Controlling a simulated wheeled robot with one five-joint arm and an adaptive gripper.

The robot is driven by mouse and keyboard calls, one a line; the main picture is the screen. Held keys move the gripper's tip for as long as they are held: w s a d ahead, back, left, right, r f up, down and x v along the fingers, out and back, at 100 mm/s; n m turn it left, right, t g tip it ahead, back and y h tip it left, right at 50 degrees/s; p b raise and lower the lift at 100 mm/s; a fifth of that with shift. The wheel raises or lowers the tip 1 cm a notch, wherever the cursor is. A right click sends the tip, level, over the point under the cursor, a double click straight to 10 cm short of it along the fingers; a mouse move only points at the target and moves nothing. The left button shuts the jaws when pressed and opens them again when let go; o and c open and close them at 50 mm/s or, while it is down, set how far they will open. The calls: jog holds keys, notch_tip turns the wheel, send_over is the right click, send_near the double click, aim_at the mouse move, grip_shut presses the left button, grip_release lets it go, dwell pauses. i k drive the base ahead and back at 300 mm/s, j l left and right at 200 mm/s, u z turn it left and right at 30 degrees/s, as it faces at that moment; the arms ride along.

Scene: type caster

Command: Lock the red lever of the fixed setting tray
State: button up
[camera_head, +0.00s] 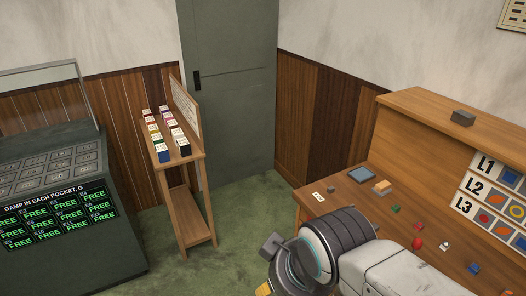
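No lever or setting tray can be made out for certain. A small red piece (417,243) lies on the wooden desk (345,204) at the right; it is too small to tell whether it is a lever. A flat blue-grey tray-like piece (362,174) lies near the desk's back left, with a tan block (382,187) beside it. My gripper (268,268) is at the bottom centre, left of the desk and apart from these pieces. Its fingers are partly cut off by the lower edge, and I cannot see whether it holds anything. My arm hides part of the desk's front.
A narrow wooden stand (182,158) with rows of coloured cards stands at centre left. A dark cabinet (110,248) with "FREE" displays is at the left. A panel labelled L1, L2, L3 (490,190) is at the right. Green floor is clear between stand and desk.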

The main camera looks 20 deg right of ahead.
aim_at(418, 242)
jog(key=z, duration=2.6)
